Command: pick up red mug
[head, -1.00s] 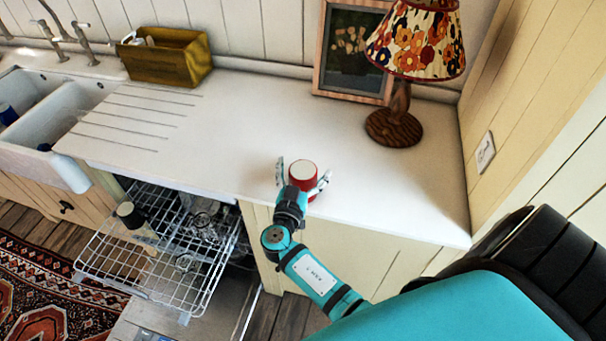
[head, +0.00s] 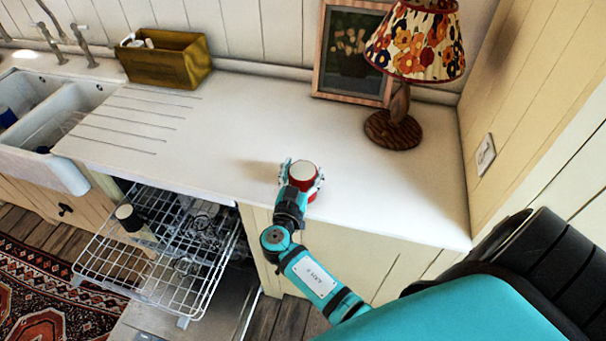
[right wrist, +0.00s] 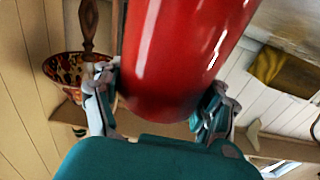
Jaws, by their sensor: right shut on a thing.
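The red mug (head: 303,174) stands upright on the white countertop (head: 240,130), near its front edge; its pale round top shows in the head view. My right gripper (head: 301,184) is shut on the mug, with a finger on each side of it. In the right wrist view the red mug (right wrist: 180,50) fills the upper middle, and the fingers of my right gripper (right wrist: 160,103) press on its two sides. No handle of the mug shows in either view. My left gripper is not in view.
A lamp with a floral shade (head: 415,45) and a framed picture (head: 352,55) stand behind the mug. A wooden box (head: 165,60) is at the back left. An open dishwasher rack (head: 165,250) juts out below the counter. The counter left of the mug is clear.

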